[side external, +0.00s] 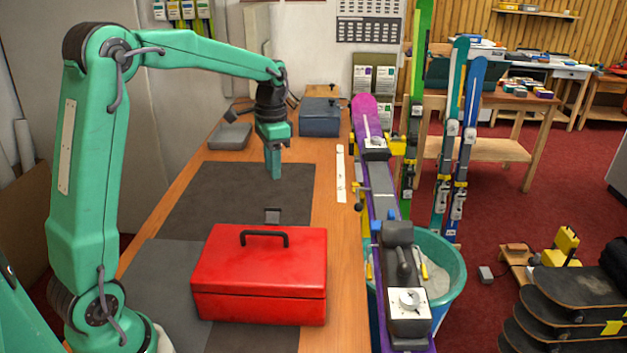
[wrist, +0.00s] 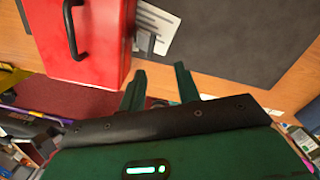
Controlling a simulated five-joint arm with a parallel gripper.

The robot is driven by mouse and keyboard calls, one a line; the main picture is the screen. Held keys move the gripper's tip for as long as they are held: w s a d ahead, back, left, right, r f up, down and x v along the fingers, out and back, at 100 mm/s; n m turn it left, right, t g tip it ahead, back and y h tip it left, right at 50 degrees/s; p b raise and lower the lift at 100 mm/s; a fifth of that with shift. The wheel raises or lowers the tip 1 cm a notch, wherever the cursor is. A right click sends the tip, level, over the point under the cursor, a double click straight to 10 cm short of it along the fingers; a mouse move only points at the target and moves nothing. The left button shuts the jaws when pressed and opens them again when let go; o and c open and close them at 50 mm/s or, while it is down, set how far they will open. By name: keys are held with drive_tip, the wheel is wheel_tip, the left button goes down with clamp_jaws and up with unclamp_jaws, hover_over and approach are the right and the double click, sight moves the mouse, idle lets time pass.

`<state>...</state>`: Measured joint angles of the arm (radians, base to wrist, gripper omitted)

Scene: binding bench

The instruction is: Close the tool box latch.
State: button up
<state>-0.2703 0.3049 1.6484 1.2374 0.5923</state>
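The red tool box (side external: 255,285) sits on the bench with its lid down and its black handle (side external: 263,237) on top. Its grey latch (side external: 272,215) stands out at the far side of the box in the side view; the rest of that side is hidden. In the wrist view the latch (wrist: 146,41) shows at the edge of the red box (wrist: 92,35). My gripper (side external: 274,176) points down over the dark mat, beyond the latch and apart from it. In the wrist view my gripper (wrist: 159,72) has its two green fingers apart, with nothing between them.
The dark mat (side external: 235,195) is clear around my gripper. A grey tray (side external: 230,136) and a blue-grey box (side external: 320,118) stand farther back. A white label (wrist: 160,20) shows beside the latch.

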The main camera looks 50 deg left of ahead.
drive_tip(key=m, duration=0.3)
drive_tip(key=f+m, duration=0.1)
drive_tip(key=m, duration=0.1)
drive_tip(key=shift+s+d+f+g, duration=0.1)
drive_tip(key=shift+s+d+g, duration=0.15)
drive_tip(key=shift+d+g, duration=0.1)
drive_tip(key=shift+f, duration=0.1)
drive_tip(key=shift+s+d+f, duration=0.1)
drive_tip(key=shift+f, duration=1.15)
drive_tip(key=shift+s+d+f, duration=0.1)
drive_tip(key=shift+d+f, duration=0.05)
drive_tip(key=shift+f, duration=1.15)
drive_tip(key=shift+s+d+f, duration=0.1)
drive_tip(key=shift+f, duration=1.15)
drive_tip(key=shift+c, duration=0.4)
clamp_jaws()
